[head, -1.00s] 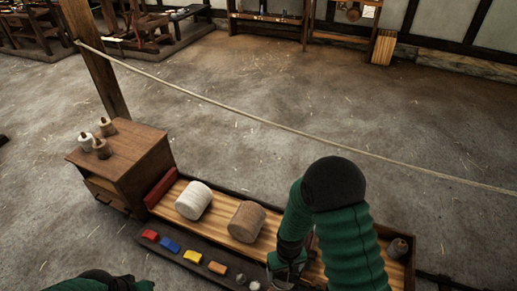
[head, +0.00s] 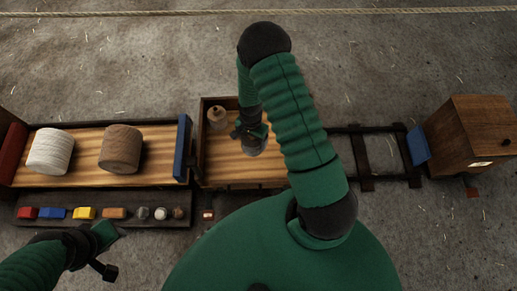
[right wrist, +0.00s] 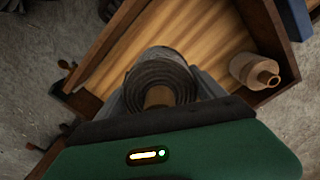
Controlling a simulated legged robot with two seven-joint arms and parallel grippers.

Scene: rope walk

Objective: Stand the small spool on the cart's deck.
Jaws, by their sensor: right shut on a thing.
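My right gripper (head: 253,132) is shut on a small grey spool (head: 254,148) over the cart's wooden deck (head: 225,168). In the right wrist view the spool (right wrist: 165,68) shows dark coils around a wooden core, between the fingers. I cannot tell whether its base touches the deck (right wrist: 205,45). Another small spool, pale with a wooden top (head: 217,118), stands in the deck's far left corner; it also shows in the right wrist view (right wrist: 255,71). My left gripper (head: 108,258) is at the lower left, clear of the cart; its jaw opening is unclear.
A low wall rims the deck. A blue block (head: 183,148) separates it from the left deck with a white spool (head: 50,151) and a brown spool (head: 121,149). A rope (head: 400,11) crosses behind.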

